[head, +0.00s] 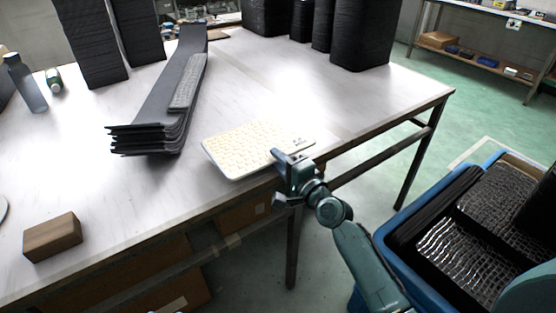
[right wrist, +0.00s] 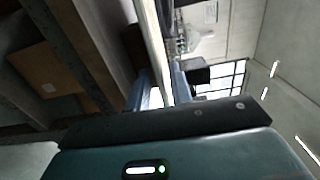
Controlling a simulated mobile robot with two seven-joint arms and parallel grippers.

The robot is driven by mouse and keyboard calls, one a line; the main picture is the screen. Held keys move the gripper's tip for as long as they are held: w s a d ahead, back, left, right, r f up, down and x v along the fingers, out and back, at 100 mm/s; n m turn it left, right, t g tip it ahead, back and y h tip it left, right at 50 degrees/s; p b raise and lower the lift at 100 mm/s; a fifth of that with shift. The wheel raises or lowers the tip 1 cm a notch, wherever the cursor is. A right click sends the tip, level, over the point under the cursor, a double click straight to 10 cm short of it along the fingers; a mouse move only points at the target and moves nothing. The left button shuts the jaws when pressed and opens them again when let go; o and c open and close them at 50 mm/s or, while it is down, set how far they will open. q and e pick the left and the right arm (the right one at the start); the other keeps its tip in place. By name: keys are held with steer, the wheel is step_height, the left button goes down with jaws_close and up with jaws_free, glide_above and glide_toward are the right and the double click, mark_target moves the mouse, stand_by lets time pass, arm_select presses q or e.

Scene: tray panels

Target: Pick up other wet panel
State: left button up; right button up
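A cream panel with a grid-like surface (head: 245,146) lies at the front edge of the white table (head: 340,105). My right gripper (head: 279,177) is at the panel's near edge, with its fingers spread apart, one higher and one lower. In the right wrist view the two fingers (right wrist: 165,90) stand apart on either side of a pale, thin edge; I cannot tell whether it is panel or tabletop, or whether they touch it. A blue crate (head: 376,240) at the right holds dark, shiny gridded panels (head: 460,250).
A stack of long dark panels (head: 150,135) carries a grey textured piece (head: 188,82). A brown block (head: 52,238) and a bottle (head: 26,85) are at the left. Tall black stacks (head: 361,30) stand at the back. The table's right part is clear.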

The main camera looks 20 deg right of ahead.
jaws_close()
stand_by(0.9)
step_height(320, 180, up, 3)
steer(key=p, duration=0.2)
steer(key=shift+p, duration=0.4)
steer(key=shift+f, duration=0.25)
steer(key=s+d+r+p, duration=0.2)
steer(key=s+r+p, duration=0.2)
steer(key=s, duration=0.3)
steer(key=shift+s+d, duration=0.3)
steer(key=shift+d, duration=0.05)
